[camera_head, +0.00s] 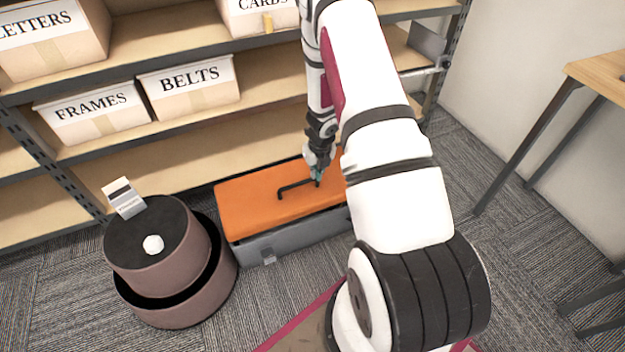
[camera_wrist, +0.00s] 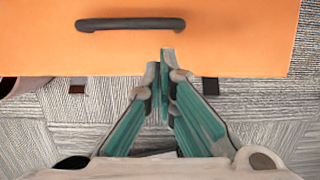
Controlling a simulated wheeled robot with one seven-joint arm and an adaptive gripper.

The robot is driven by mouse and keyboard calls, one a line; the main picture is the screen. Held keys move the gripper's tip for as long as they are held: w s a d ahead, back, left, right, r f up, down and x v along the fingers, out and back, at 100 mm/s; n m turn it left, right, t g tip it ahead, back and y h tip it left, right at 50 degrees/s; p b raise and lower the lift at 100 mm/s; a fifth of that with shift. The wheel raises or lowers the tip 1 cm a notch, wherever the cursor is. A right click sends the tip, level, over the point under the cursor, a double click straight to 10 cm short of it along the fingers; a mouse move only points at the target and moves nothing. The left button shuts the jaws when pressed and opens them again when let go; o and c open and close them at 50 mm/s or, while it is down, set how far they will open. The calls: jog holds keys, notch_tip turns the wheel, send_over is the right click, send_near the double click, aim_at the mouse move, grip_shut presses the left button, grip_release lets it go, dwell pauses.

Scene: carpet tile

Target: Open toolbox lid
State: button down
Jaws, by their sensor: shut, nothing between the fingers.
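The toolbox has an orange lid (camera_head: 262,203) with a black bar handle (camera_head: 297,187) on top and a grey body (camera_head: 290,239) with a latch (camera_head: 268,257) on its front. It sits on the carpet in front of the shelf, and the lid looks closed. In the wrist view the orange lid (camera_wrist: 230,35) fills the top, with the handle (camera_wrist: 130,24) at upper left. My gripper (camera_head: 318,178) is over the lid by the right end of the handle. Its fingers (camera_wrist: 165,72) are shut and empty at the lid's front edge; contact cannot be told. My arm hides the toolbox's right end.
A shelf (camera_head: 200,137) with labelled boxes, including BELTS (camera_head: 190,85) and FRAMES (camera_head: 95,113), stands behind. A round brown ottoman-like object (camera_head: 165,255) stands close to the toolbox's left. A wooden table (camera_head: 600,75) is at right. Carpet in front is partly clear.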

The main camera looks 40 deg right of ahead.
aim_at(313, 192)
jog(key=f+b, duration=0.1)
jog(key=f, duration=0.2)
jog(key=w+f+b, duration=0.1)
jog(key=f, duration=0.1)
jog(key=f+b, duration=0.1)
jog(key=f, duration=0.2)
jog(key=shift+w+d+f+b, duration=0.25)
jog(key=shift+f+b, duration=0.05)
jog(key=shift+b, duration=0.05)
